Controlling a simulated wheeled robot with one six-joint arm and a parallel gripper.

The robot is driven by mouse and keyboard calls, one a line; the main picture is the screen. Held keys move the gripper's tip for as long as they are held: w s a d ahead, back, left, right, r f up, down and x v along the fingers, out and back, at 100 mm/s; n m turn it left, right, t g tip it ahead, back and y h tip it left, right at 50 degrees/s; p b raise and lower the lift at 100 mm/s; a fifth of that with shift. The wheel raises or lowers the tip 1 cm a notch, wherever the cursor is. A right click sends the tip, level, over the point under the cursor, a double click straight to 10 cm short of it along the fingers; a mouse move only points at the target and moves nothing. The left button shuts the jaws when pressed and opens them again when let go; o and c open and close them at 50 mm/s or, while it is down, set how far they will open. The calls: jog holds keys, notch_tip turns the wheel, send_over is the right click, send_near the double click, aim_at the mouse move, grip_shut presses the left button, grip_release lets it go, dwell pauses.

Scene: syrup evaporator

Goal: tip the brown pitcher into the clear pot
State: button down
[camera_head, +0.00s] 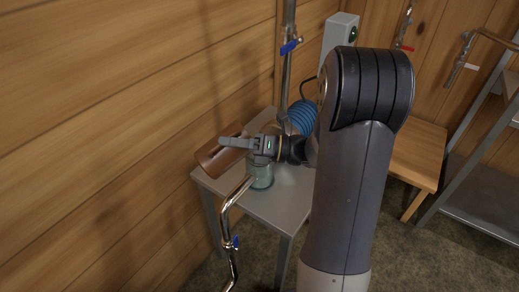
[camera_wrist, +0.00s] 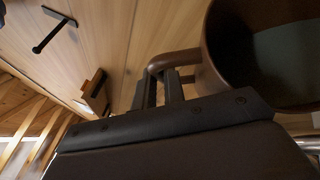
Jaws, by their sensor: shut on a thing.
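The brown pitcher (camera_head: 219,157) is tilted over on its side above the small grey table, next to the wooden wall. In the wrist view its round mouth and dark inside (camera_wrist: 275,50) show at the upper right. My gripper (camera_head: 240,143) is shut on the pitcher's handle, which also shows in the wrist view (camera_wrist: 172,62). The clear pot (camera_head: 261,172), a greenish glass vessel, stands on the table just below and right of the pitcher. My gripper and a metal pipe hide part of it. I cannot tell whether any liquid is flowing.
The small grey table (camera_head: 278,210) has bare top to the right of the pot. A metal pipe with a blue valve (camera_head: 233,243) rises in front. A blue coil (camera_head: 302,115) lies behind. A wooden bench (camera_head: 418,155) stands right, beside a metal rack (camera_head: 480,195).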

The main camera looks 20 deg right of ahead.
aim_at(237, 134)
jog(key=shift+w+d+m+t+y+b, duration=0.1)
jog(key=shift+d+m+t+y+b, duration=0.3)
jog(key=shift+b, duration=0.35)
jog(key=shift+d+r+p, duration=0.15)
jog(key=shift+d+p, duration=0.15)
jog(key=shift+p, duration=0.05)
jog(key=shift+w+d+r+m+t+y+p, duration=0.15)
jog(key=shift+d+m+y+p, duration=0.1)
jog(key=shift+d+p, duration=0.15)
jog(key=shift+w+d+r+m+t+y+p, duration=0.1)
jog(key=shift+d+r+m+t+y+p, duration=0.05)
jog(key=shift+d+m+p, duration=0.15)
dwell(1.2)
